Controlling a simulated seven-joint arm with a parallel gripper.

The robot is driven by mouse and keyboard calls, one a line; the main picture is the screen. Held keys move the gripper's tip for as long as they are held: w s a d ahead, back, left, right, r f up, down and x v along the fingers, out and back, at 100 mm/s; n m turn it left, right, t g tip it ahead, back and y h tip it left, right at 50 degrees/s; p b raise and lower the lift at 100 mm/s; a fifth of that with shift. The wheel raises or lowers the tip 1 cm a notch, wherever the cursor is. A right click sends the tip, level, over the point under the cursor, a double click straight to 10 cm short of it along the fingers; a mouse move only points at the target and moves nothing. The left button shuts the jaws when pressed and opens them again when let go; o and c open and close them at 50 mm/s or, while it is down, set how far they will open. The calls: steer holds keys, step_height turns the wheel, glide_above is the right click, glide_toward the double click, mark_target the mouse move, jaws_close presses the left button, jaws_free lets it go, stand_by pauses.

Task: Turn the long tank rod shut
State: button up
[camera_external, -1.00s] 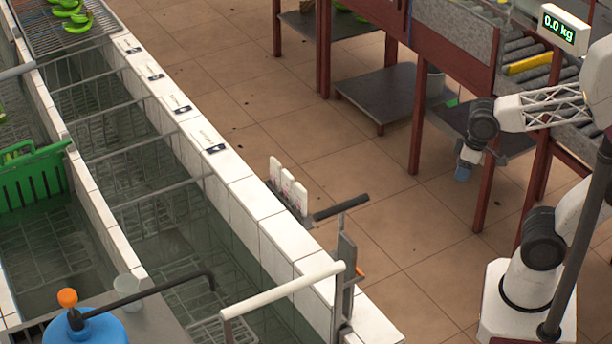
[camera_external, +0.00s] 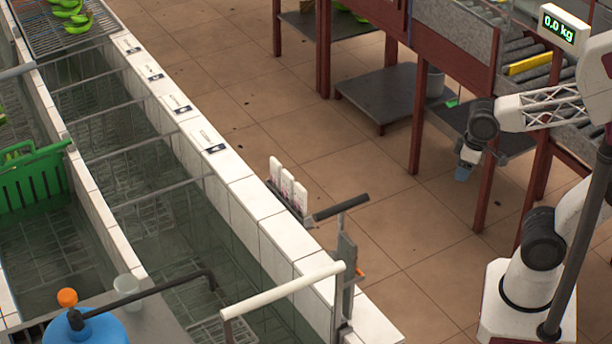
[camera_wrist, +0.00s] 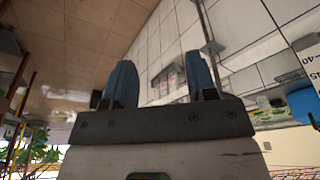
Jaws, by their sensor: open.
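A long pale rod (camera_external: 285,290) lies over the near end of the water tank (camera_external: 205,225). Its right end is by an upright metal plate (camera_external: 346,265) at the tank wall. A shorter bar with a black grip (camera_external: 341,207) sticks out at the top of that plate. I cannot tell for sure which of the two is the long tank rod. My gripper (camera_external: 464,172) hangs over the floor at the right, well away from both. In the wrist view my gripper (camera_wrist: 160,82) has its two blue fingers spread, with nothing held between them.
A conveyor frame (camera_external: 450,55) stands behind my arm. Open floor (camera_external: 390,215) lies between.

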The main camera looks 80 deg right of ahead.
steer(key=n+g+h, duration=0.1)
steer(key=n, duration=0.8)
glide_toward(327, 210)
step_height(327, 210, down, 2)
steer(key=shift+w+a, duration=0.15)
steer(key=shift+a, duration=0.05)
steer(key=shift+f, duration=0.1)
steer(key=shift+w+d+f, duration=0.2)
steer(key=shift+f, duration=1.05)
steer(key=shift+w+d+f, duration=0.15)
steer(key=shift+d+f, duration=0.05)
steer(key=shift+f, duration=1.05)
steer(key=shift+w+d+f, duration=0.2)
steer(key=shift+f, duration=1.05)
jaws_close()
